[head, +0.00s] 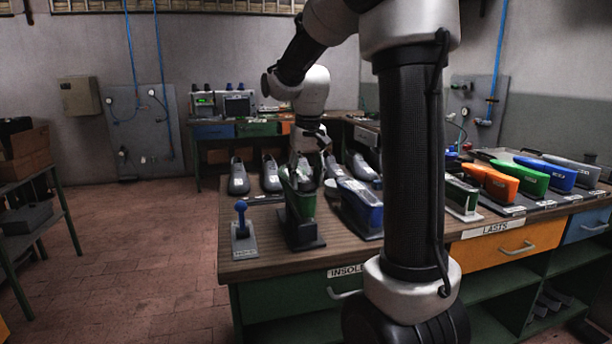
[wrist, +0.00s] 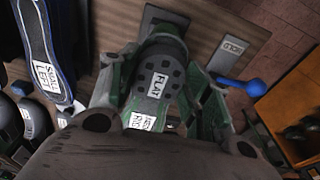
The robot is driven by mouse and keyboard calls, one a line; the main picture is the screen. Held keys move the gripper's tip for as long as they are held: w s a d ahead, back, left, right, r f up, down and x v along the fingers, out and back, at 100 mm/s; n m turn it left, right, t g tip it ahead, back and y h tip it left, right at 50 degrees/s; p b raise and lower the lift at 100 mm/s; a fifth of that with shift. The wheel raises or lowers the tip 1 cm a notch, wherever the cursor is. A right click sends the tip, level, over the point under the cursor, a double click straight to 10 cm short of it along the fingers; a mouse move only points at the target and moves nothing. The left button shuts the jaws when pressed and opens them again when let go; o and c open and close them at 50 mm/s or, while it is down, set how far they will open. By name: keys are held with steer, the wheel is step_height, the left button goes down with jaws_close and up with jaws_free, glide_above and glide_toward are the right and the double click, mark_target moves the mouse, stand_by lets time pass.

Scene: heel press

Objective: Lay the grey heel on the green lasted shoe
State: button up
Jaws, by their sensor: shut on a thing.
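The green lasted shoe (head: 301,206) stands on a dark stand at the near left of the bench, in the head view. In the wrist view my gripper (wrist: 160,72) is shut on the grey heel (wrist: 158,78), a dark grey piece with round holes and a label reading FLAT. The heel lies over the end of the green shoe, which is mostly hidden beneath it and my fingers. I cannot tell whether the heel touches the shoe. The heel is not clear in the head view.
A blue lasted shoe (head: 360,205) stands close to the right; its label reads SMALL LEFT in the wrist view. A blue-knobbed tool (head: 241,222) stands to the left. Grey shoes (head: 271,174) line the back. Several coloured lasts (head: 520,177) fill the bench's right.

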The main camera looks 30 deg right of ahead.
steer(key=shift+f, duration=0.35)
steer(key=o, duration=1.1)
steer(key=shift+r, duration=0.15)
steer(key=r, duration=0.4)
steer(key=s+r, duration=0.1)
steer(key=r, duration=0.6)
steer(key=shift+s+a+r, duration=0.2)
steer(key=shift+r, duration=0.15)
